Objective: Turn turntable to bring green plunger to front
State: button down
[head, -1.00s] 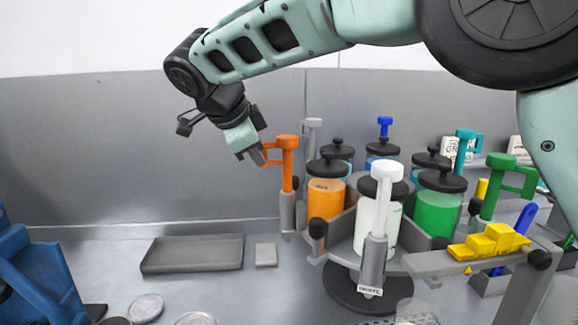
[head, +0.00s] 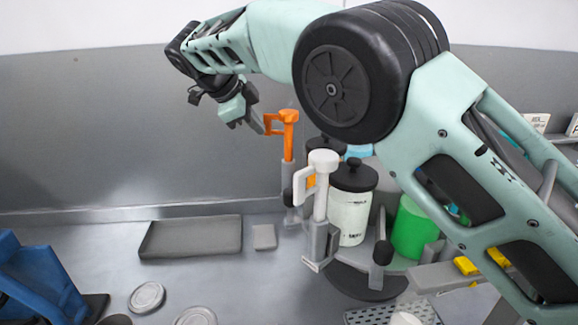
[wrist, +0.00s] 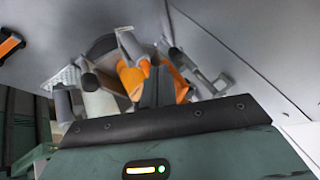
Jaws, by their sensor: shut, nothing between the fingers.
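The turntable (head: 358,282) stands right of centre on a dark round base, partly behind my arm. A white plunger (head: 321,192) with a side handle stands at its front left, beside a white-filled jar (head: 350,215). An orange plunger (head: 288,135) stands at the back left, its handle pointing left. My gripper (head: 262,123) is shut and empty, with its fingers right by the orange handle; I cannot tell whether they touch. In the wrist view orange parts (wrist: 130,78) show beyond the fingers. A green jar (head: 410,232) shows partly. The green plunger is hidden behind my arm.
A grey tray (head: 190,238) and a small grey block (head: 264,237) lie left of the turntable. Round lids (head: 147,297) lie at the front left, near a blue object (head: 35,280). A grey wall stands close behind. Yellow pieces (head: 466,266) show at the right.

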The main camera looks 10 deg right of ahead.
jog(key=shift+w+d+p, duration=0.3)
jog(key=shift+w+p, duration=0.1)
jog(key=shift+w, duration=0.35)
jog(key=shift+w+d+p, duration=0.25)
jog(key=shift+w+p, duration=0.1)
jog(key=shift+w, duration=0.35)
jog(key=shift+f, duration=0.1)
